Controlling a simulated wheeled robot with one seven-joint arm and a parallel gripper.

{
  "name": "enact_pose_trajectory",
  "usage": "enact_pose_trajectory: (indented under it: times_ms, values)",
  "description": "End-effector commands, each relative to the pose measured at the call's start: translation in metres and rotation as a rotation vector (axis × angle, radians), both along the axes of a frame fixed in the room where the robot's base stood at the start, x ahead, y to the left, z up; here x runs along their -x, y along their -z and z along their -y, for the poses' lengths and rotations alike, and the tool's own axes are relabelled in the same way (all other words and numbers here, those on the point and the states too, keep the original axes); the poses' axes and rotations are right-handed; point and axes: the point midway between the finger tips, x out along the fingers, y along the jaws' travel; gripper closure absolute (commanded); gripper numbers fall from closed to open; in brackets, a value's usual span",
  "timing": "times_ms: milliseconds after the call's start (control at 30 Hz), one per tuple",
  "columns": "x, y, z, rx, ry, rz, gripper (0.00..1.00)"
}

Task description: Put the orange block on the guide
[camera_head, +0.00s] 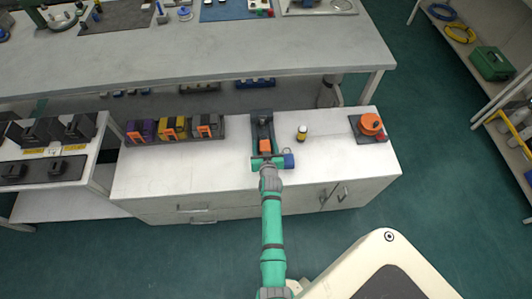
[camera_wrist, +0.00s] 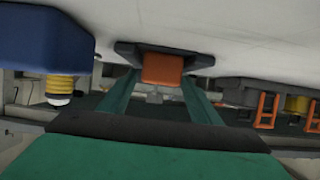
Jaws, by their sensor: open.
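The orange block (camera_head: 265,146) sits at the near end of the dark guide (camera_head: 263,124) on the white cabinet top; whether it is fully seated cannot be told. My gripper (camera_head: 266,157) is at the near side of the block, coming from the front edge. In the wrist view the orange block (camera_wrist: 162,69) shows between and just beyond the two green fingers of my gripper (camera_wrist: 158,84), against a dark base. The fingers are apart, and I see no firm contact with the block.
A blue object (camera_head: 289,160) stands close to the right of my gripper. An orange reel (camera_head: 370,125) is at the right end. Purple, yellow and grey units (camera_head: 172,129) are at left.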

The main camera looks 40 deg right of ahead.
Motion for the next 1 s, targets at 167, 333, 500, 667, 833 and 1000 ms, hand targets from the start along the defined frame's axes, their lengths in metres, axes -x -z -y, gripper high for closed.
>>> enact_pose_trajectory:
  times_ms: [167,333,500,667,833,1000]
  values:
    - [0.021,-0.008,-0.013,0.001,-0.002,-0.002,0.42]
    - [0.045,-0.02,-0.03,0.002,-0.006,-0.002,0.42]
    - [0.068,-0.032,-0.043,0.0,-0.002,-0.002,0.42]
    - [0.084,-0.039,-0.05,0.0,0.002,-0.001,0.42]
    - [0.092,-0.043,-0.054,0.0,0.003,-0.001,0.42]
    - [0.093,-0.044,-0.055,-0.001,0.002,-0.001,0.42]
